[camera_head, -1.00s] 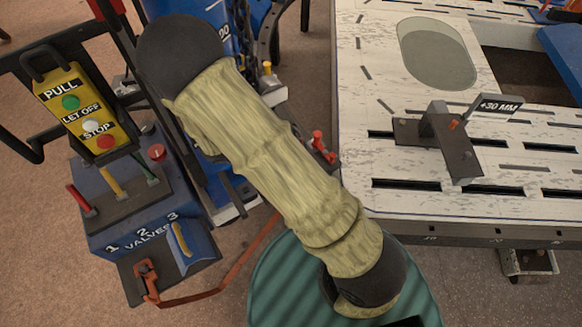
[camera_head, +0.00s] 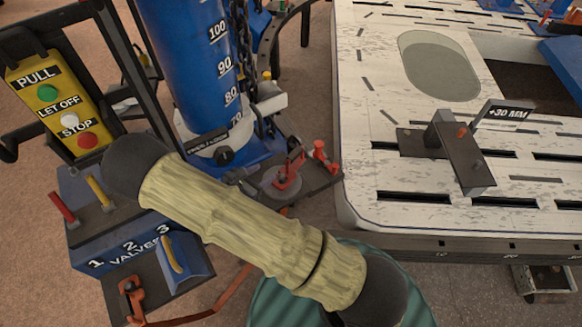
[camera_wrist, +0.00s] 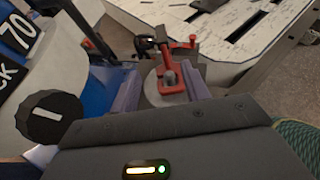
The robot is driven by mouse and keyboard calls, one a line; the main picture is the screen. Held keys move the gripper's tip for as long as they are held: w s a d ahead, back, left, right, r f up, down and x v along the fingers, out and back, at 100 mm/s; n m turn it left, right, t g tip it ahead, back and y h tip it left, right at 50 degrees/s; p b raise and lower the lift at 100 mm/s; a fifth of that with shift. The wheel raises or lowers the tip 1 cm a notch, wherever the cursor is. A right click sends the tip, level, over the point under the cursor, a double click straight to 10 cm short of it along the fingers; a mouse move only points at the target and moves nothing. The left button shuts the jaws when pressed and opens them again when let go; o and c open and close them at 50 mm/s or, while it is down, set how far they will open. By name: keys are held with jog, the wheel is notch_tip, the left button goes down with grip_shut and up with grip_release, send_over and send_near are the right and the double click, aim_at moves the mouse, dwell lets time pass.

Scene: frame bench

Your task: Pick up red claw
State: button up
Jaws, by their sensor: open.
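A red claw (camera_head: 287,170) lies on a round grey plate (camera_head: 268,186) at the foot of the blue tower in the head view. In the wrist view the red claw (camera_wrist: 172,84) shows as a bent red piece with a grey bolt standing at its middle. My gripper (camera_wrist: 162,88) is open in the wrist view, with one purplish finger on each side of the claw. The claw appears between the fingers; I cannot tell whether they touch it or how far beyond them it lies.
The blue tower (camera_head: 187,60) with number marks stands close by the claw. A small red fitting (camera_head: 322,153) sits right of it. The white slotted bench (camera_head: 400,190) edge is further right. A valve box (camera_head: 105,235) and yellow button panel (camera_head: 45,95) stand left.

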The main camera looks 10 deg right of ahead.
aim_at(289, 158)
jog(key=x, duration=0.9)
jog(key=shift+w+d+f, duration=0.2)
jog(key=shift+f, duration=0.05)
jog(key=x, duration=0.5)
jog(key=shift+s+d, duration=0.15)
jog(key=shift+d, duration=0.05)
grip_shut()
jog(key=shift+r, duration=0.1)
dwell(1.2)
